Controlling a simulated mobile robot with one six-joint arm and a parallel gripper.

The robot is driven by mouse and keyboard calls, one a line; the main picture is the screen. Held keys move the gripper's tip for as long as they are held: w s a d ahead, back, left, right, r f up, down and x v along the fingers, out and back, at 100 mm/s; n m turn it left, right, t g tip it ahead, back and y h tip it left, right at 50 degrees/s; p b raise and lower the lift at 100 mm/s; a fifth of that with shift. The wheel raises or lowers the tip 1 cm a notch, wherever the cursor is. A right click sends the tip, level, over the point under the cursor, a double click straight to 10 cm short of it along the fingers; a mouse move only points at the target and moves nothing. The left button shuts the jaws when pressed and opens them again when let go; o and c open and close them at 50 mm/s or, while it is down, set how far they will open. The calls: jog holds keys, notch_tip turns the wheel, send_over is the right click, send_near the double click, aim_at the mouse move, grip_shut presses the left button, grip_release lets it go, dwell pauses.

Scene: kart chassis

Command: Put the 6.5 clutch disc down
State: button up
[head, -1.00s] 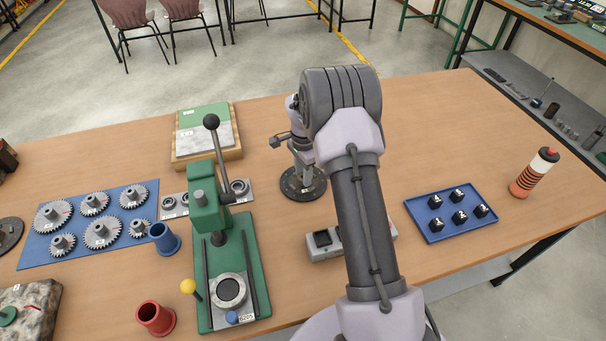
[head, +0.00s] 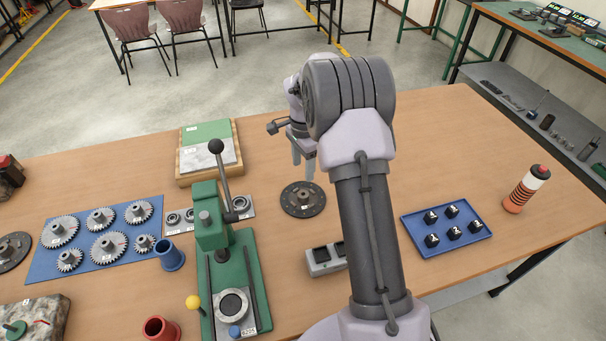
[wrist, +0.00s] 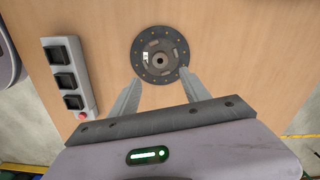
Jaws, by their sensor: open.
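The clutch disc (head: 303,200) is dark and round with a raised hub, and lies flat on the wooden table behind the switch box. It also shows in the wrist view (wrist: 148,70), with a small white label that is too small to read. My gripper (head: 304,172) is open and empty, raised above the table at the disc's far side in the head view. In the wrist view the two fingers of my gripper (wrist: 162,82) are spread apart, their tips near the disc's lower edge in the picture, with nothing between them.
A green press (head: 222,255) stands left of the disc, its lever leaning up. A switch box (head: 322,261) sits in front, partly behind my arm. A blue tray (head: 408,222) with several black cubes is at the right. Another dark disc (head: 14,248) lies at the far left.

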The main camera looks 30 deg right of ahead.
jog(key=s+a+r+n+t, duration=0.1)
jog(key=s+a+r+n, duration=0.1)
jog(key=s+a+r, duration=0.35)
jog(key=s+a+r+n+t, duration=0.1)
jog(key=s+a+r+n, duration=0.15)
jog(key=r, duration=0.65)
jog(key=s+a+r+n+t, duration=0.1)
jog(key=s+a+r+n, duration=0.1)
jog(key=s+a+r, duration=0.4)
jog(key=s+a+r+n+t+y, duration=0.1)
jog(key=s+a+r+n+t, duration=0.2)
jog(key=s, duration=0.6)
jog(key=s+a+f+n+y+b, duration=0.1)
jog(key=s+a+f+n+b, duration=0.2)
jog(key=s, duration=0.4)
notch_tip(320, 180, down, 2)
jog(key=shift+s+f+b, duration=0.15)
jog(key=shift+s+b, duration=0.1)
jog(key=shift+b, duration=0.2)
jog(key=shift+n, duration=0.25)
